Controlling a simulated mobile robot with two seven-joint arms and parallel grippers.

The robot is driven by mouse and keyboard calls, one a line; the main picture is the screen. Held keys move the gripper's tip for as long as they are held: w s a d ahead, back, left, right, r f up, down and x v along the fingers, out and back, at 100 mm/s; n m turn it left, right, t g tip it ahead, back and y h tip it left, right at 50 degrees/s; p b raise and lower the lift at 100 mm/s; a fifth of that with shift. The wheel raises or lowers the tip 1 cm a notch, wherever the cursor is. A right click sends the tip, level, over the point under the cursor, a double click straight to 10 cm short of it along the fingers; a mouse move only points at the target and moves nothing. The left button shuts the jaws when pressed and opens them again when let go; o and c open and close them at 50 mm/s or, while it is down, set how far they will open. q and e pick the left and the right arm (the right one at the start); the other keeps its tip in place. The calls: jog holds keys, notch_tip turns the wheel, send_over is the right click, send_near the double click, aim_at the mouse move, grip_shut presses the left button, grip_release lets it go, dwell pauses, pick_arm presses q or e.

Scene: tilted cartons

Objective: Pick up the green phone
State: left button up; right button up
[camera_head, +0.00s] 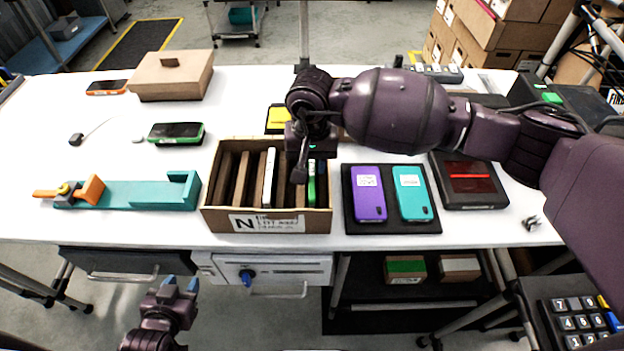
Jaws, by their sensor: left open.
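A green-edged phone (176,133) with a dark screen lies flat on the table, left of centre. A narrow green item (312,188), perhaps another phone seen on edge, stands in the right part of an open cardboard carton (266,221). My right gripper (301,172) reaches down at the carton's right part, beside this green item. The arm and hand hide part of the carton, and I cannot tell whether the fingers touch or hold anything. My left gripper (180,286) is open and empty, low in front of the table and apart from everything.
The carton also holds several brown dividers and a white item (269,177). A black tray (391,227) with a purple phone (368,193) and a teal phone (412,193) lies right of it. A teal holder (140,196) lies left; a closed brown box (172,76) stands behind.

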aim_at(312, 171)
jog(key=shift+w+f, duration=0.2)
jog(key=shift+f, duration=1.75)
grip_shut()
jog(key=shift+r, duration=0.15)
